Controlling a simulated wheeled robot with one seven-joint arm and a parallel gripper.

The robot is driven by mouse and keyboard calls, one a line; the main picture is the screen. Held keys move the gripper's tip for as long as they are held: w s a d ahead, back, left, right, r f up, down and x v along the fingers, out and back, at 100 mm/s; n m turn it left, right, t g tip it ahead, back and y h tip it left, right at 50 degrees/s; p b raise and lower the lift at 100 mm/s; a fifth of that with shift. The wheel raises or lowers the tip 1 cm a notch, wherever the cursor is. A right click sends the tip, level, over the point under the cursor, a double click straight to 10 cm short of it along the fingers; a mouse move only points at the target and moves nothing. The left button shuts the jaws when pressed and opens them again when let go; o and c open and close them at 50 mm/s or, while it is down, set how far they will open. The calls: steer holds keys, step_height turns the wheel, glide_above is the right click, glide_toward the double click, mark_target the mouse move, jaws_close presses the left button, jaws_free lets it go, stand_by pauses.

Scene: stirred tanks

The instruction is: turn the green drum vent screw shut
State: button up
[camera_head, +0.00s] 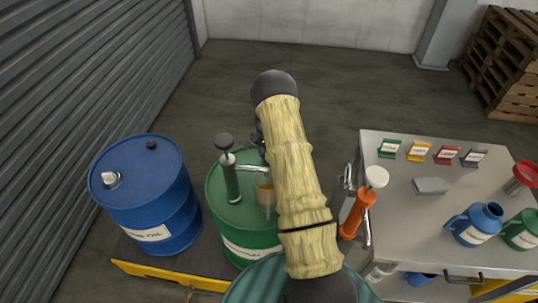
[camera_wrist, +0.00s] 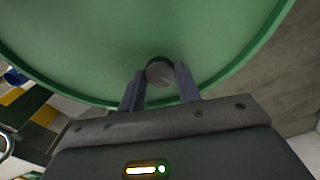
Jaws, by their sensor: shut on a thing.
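The green drum (camera_head: 240,215) stands left of centre in the head view, partly hidden behind my arm. Its green top (camera_wrist: 90,45) fills much of the wrist view. The vent screw (camera_wrist: 159,71) is a small dark round knob on the drum top, near the rim. My gripper (camera_wrist: 160,76) is shut on the vent screw, with one finger on each side of it. In the head view my arm hides the screw and most of my gripper.
A blue drum (camera_head: 145,185) stands to the left.

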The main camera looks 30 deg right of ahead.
steer(key=m, duration=0.4)
steer(key=shift+d+m+b, duration=0.1)
steer(key=shift+m+b, duration=0.2)
steer(key=shift+b, duration=0.05)
stand_by(0.3)
steer(key=o, duration=1)
steer(key=shift+c, duration=0.2)
steer(key=shift+r, duration=0.1)
